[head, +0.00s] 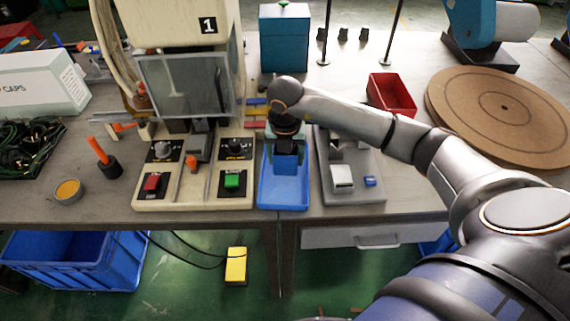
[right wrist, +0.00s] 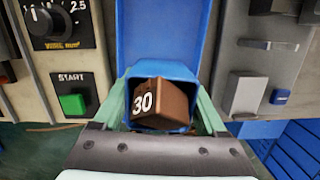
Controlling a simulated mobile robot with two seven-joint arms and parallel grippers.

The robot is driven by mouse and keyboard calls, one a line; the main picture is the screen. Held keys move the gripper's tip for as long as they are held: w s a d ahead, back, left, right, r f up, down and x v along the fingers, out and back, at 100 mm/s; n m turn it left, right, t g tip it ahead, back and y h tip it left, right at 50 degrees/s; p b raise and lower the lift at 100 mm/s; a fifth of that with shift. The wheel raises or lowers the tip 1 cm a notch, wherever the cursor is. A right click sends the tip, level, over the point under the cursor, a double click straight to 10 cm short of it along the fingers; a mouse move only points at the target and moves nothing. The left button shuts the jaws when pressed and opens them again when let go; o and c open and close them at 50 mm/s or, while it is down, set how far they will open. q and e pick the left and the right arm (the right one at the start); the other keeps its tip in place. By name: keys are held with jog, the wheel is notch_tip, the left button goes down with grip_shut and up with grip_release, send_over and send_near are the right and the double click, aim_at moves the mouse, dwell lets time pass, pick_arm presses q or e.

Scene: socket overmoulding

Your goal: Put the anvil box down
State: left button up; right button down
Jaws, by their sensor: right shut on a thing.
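The anvil box (right wrist: 163,70) is a small blue open-topped box with a brown block marked 30 (right wrist: 158,101) inside. In the right wrist view it sits between the two pale green fingers of my right gripper, which is shut on it. In the head view the anvil box (head: 287,164) is below my right gripper (head: 285,146), over the blue tray (head: 284,198). I cannot tell whether the box touches the tray floor. My left gripper is not in view.
Left of the tray is the cream machine base with a green START button (head: 232,181) and a red button (head: 152,184). Right of it is a grey fixture (head: 352,192) with a white block. A teal box (head: 284,45) stands behind. The tray's front part is bare.

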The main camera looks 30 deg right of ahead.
aim_at(285, 165)
jog(key=shift+w+d+f, duration=0.25)
jog(key=shift+w+f, duration=0.25)
jog(key=shift+f, duration=1.55)
jog(key=shift+f, duration=0.1)
grip_release()
jog(key=shift+f, duration=0.1)
